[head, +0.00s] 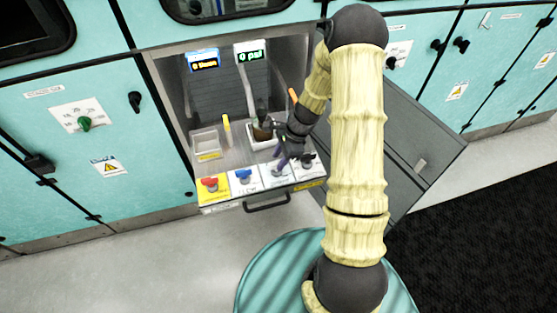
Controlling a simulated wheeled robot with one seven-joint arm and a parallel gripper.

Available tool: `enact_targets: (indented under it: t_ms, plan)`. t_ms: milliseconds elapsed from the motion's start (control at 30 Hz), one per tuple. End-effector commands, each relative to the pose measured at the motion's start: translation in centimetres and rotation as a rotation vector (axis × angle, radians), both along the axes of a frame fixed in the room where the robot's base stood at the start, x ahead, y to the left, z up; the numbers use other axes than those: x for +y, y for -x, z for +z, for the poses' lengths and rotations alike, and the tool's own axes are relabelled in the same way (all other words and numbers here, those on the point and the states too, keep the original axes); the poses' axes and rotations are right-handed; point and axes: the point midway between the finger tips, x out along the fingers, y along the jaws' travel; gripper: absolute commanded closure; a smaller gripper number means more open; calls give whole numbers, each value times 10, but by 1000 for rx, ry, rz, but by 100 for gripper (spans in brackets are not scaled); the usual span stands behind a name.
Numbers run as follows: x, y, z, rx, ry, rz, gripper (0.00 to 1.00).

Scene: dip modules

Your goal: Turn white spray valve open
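A row of small valves stands along the front of a pull-out shelf in the teal cabinet. The white valve (278,172) sits on a pale plate, third from the left. A red valve (209,184) on a yellow plate and a blue valve (243,176) on a white plate are to its left. A dark-handled valve (308,160) is to its right. My gripper (283,156) is just above and behind the white valve, pointing down at it. Whether it touches the valve is too small to tell, and its finger opening is unclear. The valve handle's angle is partly hidden.
Behind the valves are a small clear bin (206,142), a yellow upright stick (227,130) and a brown cup (262,130). A display (250,55) reads 0 psi; another display (203,62) is beside it. An open grey door (408,130) is at the right.

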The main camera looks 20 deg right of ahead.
Motion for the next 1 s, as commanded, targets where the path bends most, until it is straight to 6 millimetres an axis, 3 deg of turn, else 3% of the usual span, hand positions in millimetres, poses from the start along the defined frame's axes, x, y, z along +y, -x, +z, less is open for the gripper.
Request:
enact_targets:
  t_ms: [133, 433, 633, 1000]
  plan:
    - [6, 0, -13, 0, -1, 0, 64]
    - [6, 0, -15, -1, 0, 0, 64]
    - [6, 0, -15, -1, 0, 0, 100]
    - [6, -1, -14, -1, 0, 26, 100]
